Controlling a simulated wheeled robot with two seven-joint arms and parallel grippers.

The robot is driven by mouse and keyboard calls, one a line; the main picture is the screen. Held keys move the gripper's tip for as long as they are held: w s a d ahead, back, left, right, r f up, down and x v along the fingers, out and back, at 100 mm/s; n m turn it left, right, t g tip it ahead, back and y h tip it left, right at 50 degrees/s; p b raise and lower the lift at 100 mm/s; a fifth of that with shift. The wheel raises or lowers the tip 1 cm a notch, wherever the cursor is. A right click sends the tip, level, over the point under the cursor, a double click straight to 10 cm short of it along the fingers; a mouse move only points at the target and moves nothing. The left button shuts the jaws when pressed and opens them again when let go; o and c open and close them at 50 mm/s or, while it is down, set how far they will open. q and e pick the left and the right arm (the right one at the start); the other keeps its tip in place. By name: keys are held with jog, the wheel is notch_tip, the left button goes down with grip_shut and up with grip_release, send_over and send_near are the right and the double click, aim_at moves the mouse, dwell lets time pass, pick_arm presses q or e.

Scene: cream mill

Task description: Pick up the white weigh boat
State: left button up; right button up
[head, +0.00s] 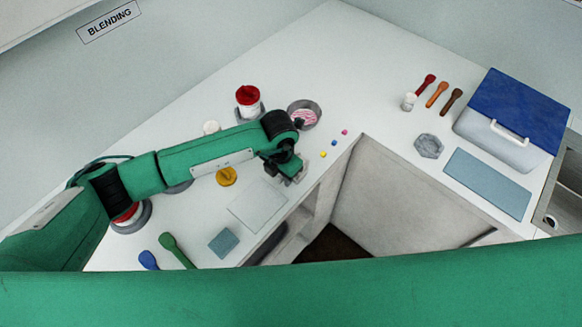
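No thing in view is plainly a white weigh boat, so I cannot tell which it is. A flat, pale square piece (258,205) lies near the counter's inner edge, left of and below my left gripper. A grey, many-sided shallow dish (429,146) lies on the right counter, well away from the gripper. My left gripper (292,177) points down over the left counter's inner edge. Its fingers are small and partly hidden by the wrist, so I cannot tell if they are open or hold anything. My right gripper is not in view.
A red-topped tub (248,98) and a round dish with pink contents (308,112) stand behind my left wrist. A blue-lidded cooler (510,110) and blue mat (488,182) are at right. Spoons and a blue-grey square (223,242) lie lower left.

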pick_arm(q)
jog(key=c, duration=0.7)
grip_shut()
jog(key=shift+r, duration=0.15)
